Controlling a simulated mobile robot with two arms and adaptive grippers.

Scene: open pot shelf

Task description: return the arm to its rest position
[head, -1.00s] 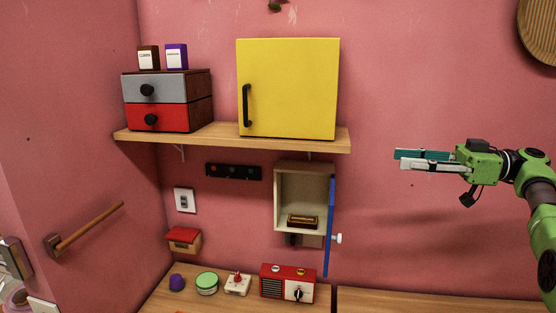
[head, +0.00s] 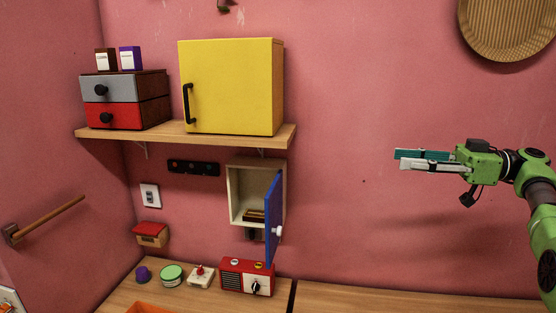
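My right gripper (head: 399,160) shows at the right of the head view, with its arm coming in from the right edge. Its teal and pale fingers point left and lie close together in the picture, with nothing seen between them. The angle does not show whether they are open or shut. It appears in front of bare pink wall, clear of the shelf. My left gripper is not in view.
A wooden shelf (head: 190,134) carries a yellow cabinet (head: 232,87) and drawer boxes (head: 124,97). Below, a small wall cabinet's blue door (head: 272,220) stands open, sticking out. A red radio (head: 246,276) and small items are on the counter (head: 345,299). A woven tray (head: 508,28) hangs upper right.

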